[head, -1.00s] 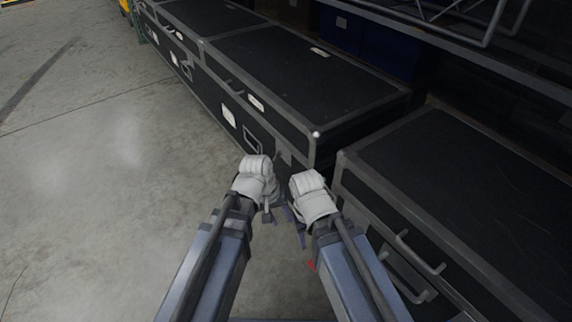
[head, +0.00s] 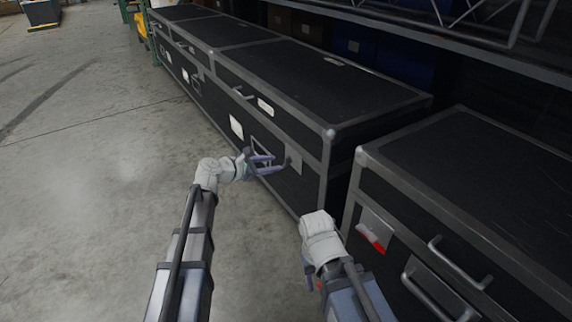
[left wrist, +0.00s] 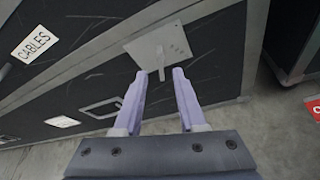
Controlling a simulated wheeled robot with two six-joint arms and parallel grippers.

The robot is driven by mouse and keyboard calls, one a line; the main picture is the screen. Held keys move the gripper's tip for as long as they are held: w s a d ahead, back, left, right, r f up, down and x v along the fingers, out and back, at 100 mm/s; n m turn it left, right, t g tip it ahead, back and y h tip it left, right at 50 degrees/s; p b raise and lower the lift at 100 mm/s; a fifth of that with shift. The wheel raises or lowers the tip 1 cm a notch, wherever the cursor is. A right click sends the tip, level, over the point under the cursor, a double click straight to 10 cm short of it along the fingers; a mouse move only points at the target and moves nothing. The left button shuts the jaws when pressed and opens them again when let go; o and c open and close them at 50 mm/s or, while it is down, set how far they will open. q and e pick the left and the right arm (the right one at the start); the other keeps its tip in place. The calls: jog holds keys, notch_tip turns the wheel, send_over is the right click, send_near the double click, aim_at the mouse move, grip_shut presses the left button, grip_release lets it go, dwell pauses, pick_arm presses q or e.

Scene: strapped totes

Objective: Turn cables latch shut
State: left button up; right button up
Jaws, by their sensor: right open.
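The latch is a pale grey plate (head: 295,161) on the front of the long black case, near its right corner. In the left wrist view the latch plate (left wrist: 150,46) carries a small grey lever (left wrist: 161,72) that points down toward the gap between my fingertips. The white CABLES label (left wrist: 33,43) is on the same case; a white label in that place shows in the head view (head: 265,107). My left gripper (head: 280,164) is open with its purple fingers just in front of the latch; contact cannot be told. My right gripper (head: 311,284) is open, low and away from the case.
A second black case (head: 470,170) stands to the right across a narrow gap, with bar handles (head: 462,262) and a red-and-white piece (head: 371,238) on its front. A recessed handle (left wrist: 101,108) lies beside the latch. The concrete floor (head: 90,180) at left is clear.

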aim_at(284, 162)
pick_arm(q)
jog(key=b+x, duration=0.2)
jog(key=x, duration=0.5)
grip_shut()
dwell(0.4)
